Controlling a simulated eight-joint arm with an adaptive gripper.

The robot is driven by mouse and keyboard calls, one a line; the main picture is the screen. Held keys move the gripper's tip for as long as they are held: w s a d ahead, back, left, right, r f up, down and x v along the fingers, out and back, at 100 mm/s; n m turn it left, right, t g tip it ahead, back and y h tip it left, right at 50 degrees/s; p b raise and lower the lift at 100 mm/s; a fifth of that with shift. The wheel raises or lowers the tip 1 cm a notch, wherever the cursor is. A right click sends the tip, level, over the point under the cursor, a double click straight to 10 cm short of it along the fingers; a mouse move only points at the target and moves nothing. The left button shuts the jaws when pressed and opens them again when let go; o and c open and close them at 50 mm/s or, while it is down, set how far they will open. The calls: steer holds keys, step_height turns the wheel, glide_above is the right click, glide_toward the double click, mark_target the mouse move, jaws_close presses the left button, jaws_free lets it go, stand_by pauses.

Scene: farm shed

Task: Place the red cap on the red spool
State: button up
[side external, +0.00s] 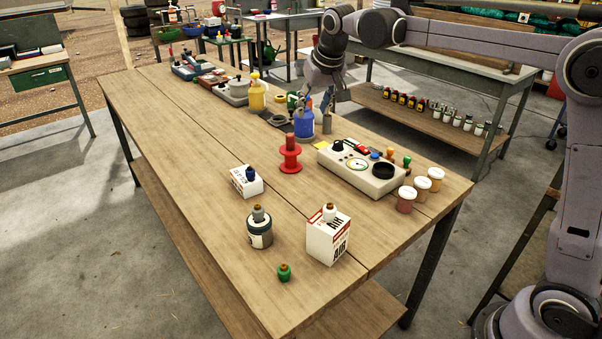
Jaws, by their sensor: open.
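The red spool (290,161) stands upright near the middle of the wooden table. A duller red-brown cylindrical piece (290,141) stands on top of it; I cannot tell whether this is the red cap or the spool's own stem. No other thing shows clearly as a red cap. My gripper (328,102) is open, pointing down, behind and to the right of the spool. It is close to a blue container (304,124), which partly overlaps it in the picture. I see nothing held between the fingers, though they are small and partly hidden.
A cream instrument box (345,172) with knobs lies right of the spool, with several white-lidded jars (422,187) beside it. A yellow bottle (256,95) stands farther back. White boxes (328,237), a grey jar (259,230) and a green piece (284,272) are in front. The table's left side is clear.

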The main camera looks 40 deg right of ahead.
steer(key=s+f+n, duration=0.1)
steer(key=s+f, duration=0.2)
steer(key=s, duration=0.6)
steer(key=s+a+f+n+t+y, duration=0.1)
steer(key=s+f, duration=0.3)
steer(key=s, duration=0.5)
steer(key=s+a+f+n+t, duration=0.1)
steer(key=s+f, duration=0.2)
steer(key=s, duration=0.7)
steer(key=shift+a+f, duration=0.25)
steer(key=shift+s, duration=0.1)
